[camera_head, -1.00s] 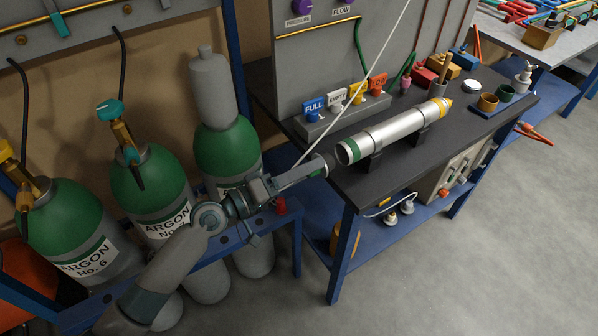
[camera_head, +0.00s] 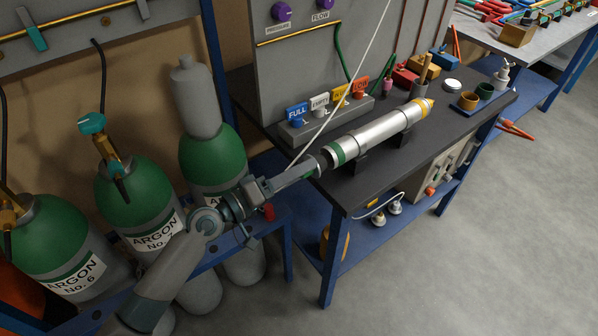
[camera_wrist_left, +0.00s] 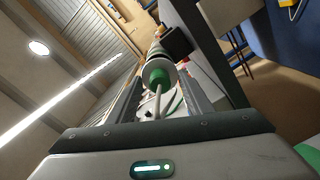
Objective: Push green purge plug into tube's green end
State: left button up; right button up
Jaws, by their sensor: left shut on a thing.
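The silver tube (camera_head: 377,133) lies on dark cradles on the bench, its green-banded end (camera_head: 338,152) toward me and its yellow end (camera_head: 424,106) away. My left gripper (camera_head: 314,166) is at the green end, shut on the purge plug (camera_head: 324,160), which looks dark from the head. In the left wrist view the plug's green back (camera_wrist_left: 159,76) shows between the fingers, with a pale hose running from it. The plug meets the tube's mouth, in line with it; how deep it sits is hidden. My right gripper is not in view.
Labelled valves on a grey block (camera_head: 327,118) stand behind the tube. A blue tray with small cups (camera_head: 468,100) is at the bench's right. Green argon cylinders (camera_head: 212,165) stand left of the bench. A thin white hose (camera_head: 345,85) hangs down to the gripper.

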pick_arm(q)
jog(key=shift+w+d, duration=0.2)
jog(key=shift+d, duration=0.05)
jog(key=shift+x, duration=0.75)
jog(key=shift+w+d, duration=0.1)
jog(key=shift+d, duration=0.15)
jog(key=shift+w+d, duration=0.35)
jog(key=shift+d, duration=0.1)
dwell(0.4)
jog(key=shift+r, duration=0.1)
jog(key=o, duration=1.2)
jog(key=shift+o, duration=0.3)
jog(key=shift+w+d, duration=0.1)
jog(key=shift+d, duration=0.05)
